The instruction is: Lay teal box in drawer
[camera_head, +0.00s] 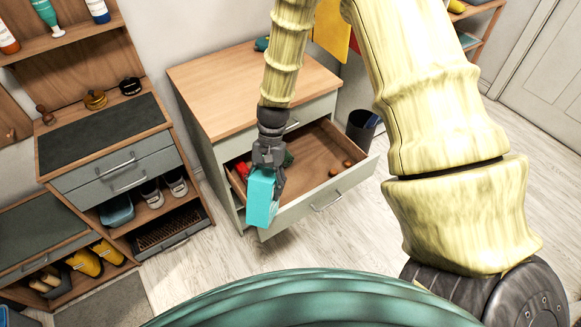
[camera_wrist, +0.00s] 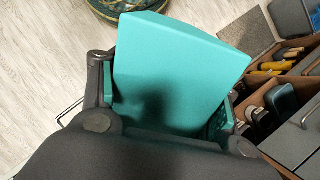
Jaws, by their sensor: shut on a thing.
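My gripper (camera_head: 268,165) is shut on a teal box (camera_head: 262,199), which hangs below the fingers. In the head view the box is over or just in front of the left part of an open drawer (camera_head: 330,193); I cannot tell its exact height. In the wrist view the teal box (camera_wrist: 170,75) fills the space between the two fingers (camera_wrist: 165,125). The drawer is pulled out of a grey chest with a wooden top (camera_head: 225,90). Inside it are a red thing (camera_head: 242,170) at the left, a green thing partly hidden behind my gripper, and small brown things (camera_head: 347,163) at the right.
A dark bin (camera_head: 362,128) stands right of the chest. A bench with drawers and shoes (camera_head: 110,165) stands to the left. A dark green thing (camera_head: 262,44) lies on the chest's top. Wooden floor (camera_head: 210,262) is clear in front of the drawer.

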